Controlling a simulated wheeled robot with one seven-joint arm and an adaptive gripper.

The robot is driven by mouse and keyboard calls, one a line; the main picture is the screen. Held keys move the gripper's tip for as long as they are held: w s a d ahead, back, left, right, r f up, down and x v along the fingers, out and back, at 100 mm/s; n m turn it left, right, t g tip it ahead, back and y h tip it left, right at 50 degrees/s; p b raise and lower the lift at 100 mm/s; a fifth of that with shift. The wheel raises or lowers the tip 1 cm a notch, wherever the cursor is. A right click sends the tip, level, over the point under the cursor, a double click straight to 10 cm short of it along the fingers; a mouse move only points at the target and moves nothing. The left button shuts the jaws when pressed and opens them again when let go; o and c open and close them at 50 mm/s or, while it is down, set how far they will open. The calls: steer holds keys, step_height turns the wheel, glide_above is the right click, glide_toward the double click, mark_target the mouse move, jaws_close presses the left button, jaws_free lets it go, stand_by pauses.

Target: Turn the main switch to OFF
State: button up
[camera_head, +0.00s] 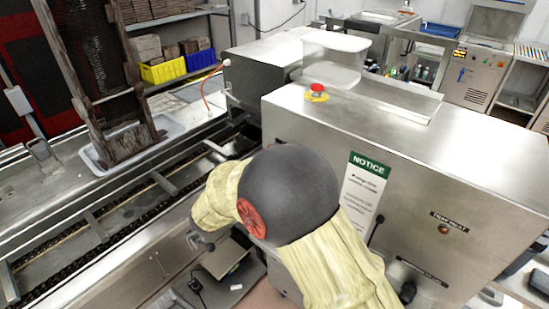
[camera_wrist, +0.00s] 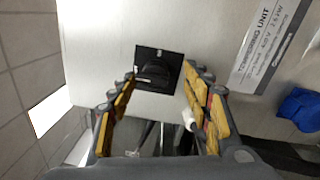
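The main switch (camera_wrist: 155,70) shows in the wrist view as a black rotary knob on a square black plate, on a pale metal panel. Its position marks are too dark and small to read. My gripper (camera_wrist: 158,76) is open, with one yellow-padded finger to the left and one to the right of the plate in the picture. Nothing is between the fingers, and I cannot tell whether they touch the panel. In the head view my arm covers the part of the machine in front of it, and the switch is not visible there.
In the head view, a steel cabinet (camera_head: 470,170) carries a notice sign (camera_head: 364,190) and red emergency button (camera_head: 317,88). A conveyor (camera_head: 120,215) runs along the left.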

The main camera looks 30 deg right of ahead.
steer(key=v, duration=1.2)
steer(key=shift+f, duration=0.1)
